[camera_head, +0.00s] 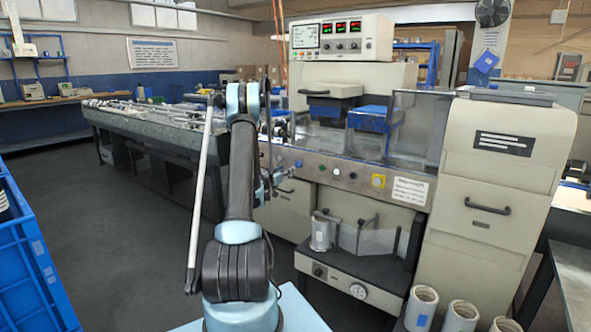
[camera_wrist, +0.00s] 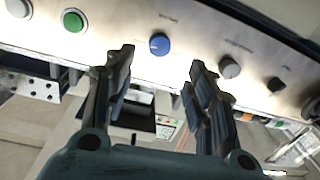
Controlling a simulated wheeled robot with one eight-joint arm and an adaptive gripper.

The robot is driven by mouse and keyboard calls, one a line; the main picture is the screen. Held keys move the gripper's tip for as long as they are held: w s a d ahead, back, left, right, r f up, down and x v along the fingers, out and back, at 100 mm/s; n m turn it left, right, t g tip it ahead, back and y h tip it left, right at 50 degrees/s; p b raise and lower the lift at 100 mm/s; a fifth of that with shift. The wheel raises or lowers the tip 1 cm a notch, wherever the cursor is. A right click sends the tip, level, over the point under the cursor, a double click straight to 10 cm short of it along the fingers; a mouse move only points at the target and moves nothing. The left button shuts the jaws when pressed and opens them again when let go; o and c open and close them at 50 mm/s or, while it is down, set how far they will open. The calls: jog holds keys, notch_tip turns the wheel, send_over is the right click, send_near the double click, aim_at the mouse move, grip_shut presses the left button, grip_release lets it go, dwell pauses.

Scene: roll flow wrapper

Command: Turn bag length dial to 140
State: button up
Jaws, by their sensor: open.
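My gripper (camera_wrist: 160,59) is open and empty, its two dark fingers reaching toward a metal control panel (camera_wrist: 195,38). A round blue dial (camera_wrist: 159,44) with a pale pointer mark sits on the panel, in the gap between the fingertips as seen in the wrist view. The fingers do not visibly touch it. The small labels above the dials are too blurred to read, so I cannot confirm which is the bag length dial or its setting. In the head view my gripper (camera_head: 280,178) is small and partly hidden, at the left part of the machine's front panel (camera_head: 400,188).
A green button (camera_wrist: 74,20) lies left of the blue dial. A grey knob (camera_wrist: 229,68) and a black knob (camera_wrist: 277,84) lie to its right. In the head view, white rolls (camera_head: 420,305) stand at the lower right and a blue crate (camera_head: 32,255) at the left.

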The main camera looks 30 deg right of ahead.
aim_at(297, 165)
jog(key=x, duration=1)
jog(key=shift+w+d, duration=0.15)
jog(key=c, duration=1.1)
